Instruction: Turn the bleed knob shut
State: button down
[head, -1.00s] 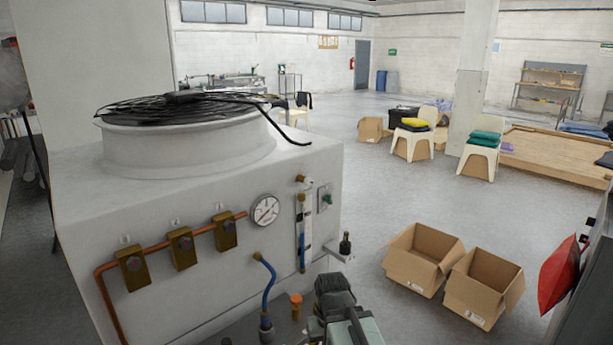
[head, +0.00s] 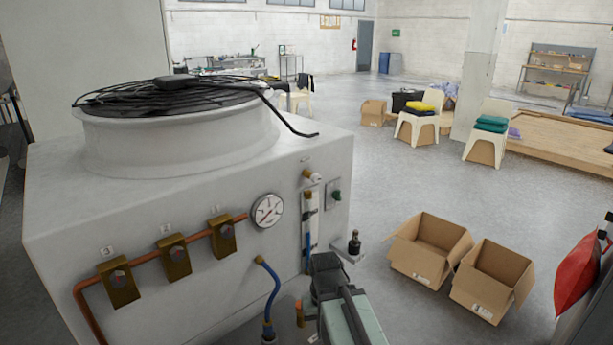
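Several knobs are on or beside the white washer cabinet (head: 190,290), and I cannot tell surely which is the bleed knob. A small dark knob (head: 354,242) stands on a bracket at the cabinet's right. A green knob (head: 337,195) is on a small plate on the front, and an orange-brown cap (head: 299,313) is low, left of my arm. Three brass valve blocks (head: 174,256) sit on a copper pipe. My arm comes up from the bottom edge; its dark end (head: 327,274) is just below and left of the dark knob. My gripper's fingers cannot be made out.
A round gauge (head: 267,210), an upright flow tube (head: 310,220) and a blue hose (head: 272,290) are close to my arm.

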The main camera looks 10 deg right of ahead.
aim_at(315, 178)
jog(key=u, duration=0.35)
jog(key=k, duration=1.15)
jog(key=u, duration=0.45)
jog(key=i, duration=0.45)
jog(key=u, duration=0.3)
